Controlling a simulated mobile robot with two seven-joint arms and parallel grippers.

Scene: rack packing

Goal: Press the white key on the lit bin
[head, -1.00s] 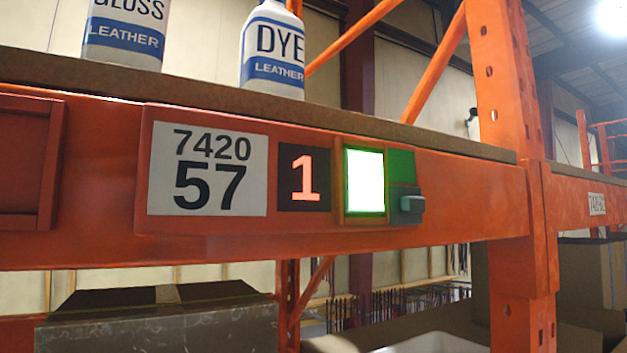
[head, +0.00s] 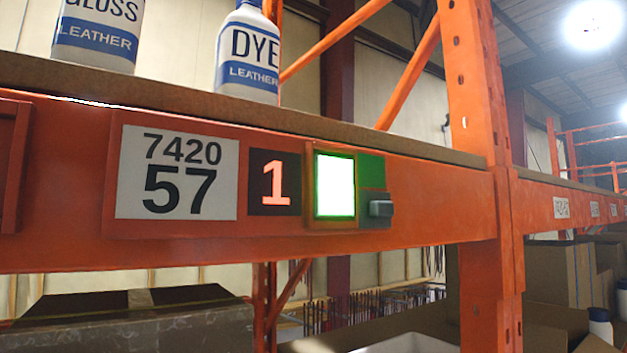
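The lit bin's panel (head: 108,215) is fixed to the orange shelf beam in the head view. It carries a white label (head: 178,172) reading 7420 57 and a dark display (head: 257,200) with a red 1. To the right, a white key (head: 335,186) glows inside a green edge. A small grey block (head: 380,208) sticks out on a dark base to the right of the key, below a green patch (head: 371,169). Neither of my grippers is in view, and nothing covers the key.
Two white bottles stand on the shelf above, one reading GLOSS LEATHER (head: 98,32) and one DYE LEATHER (head: 249,55). An orange upright (head: 478,120) stands to the right. A cardboard box (head: 130,318) sits below the beam. The space before the panel looks clear.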

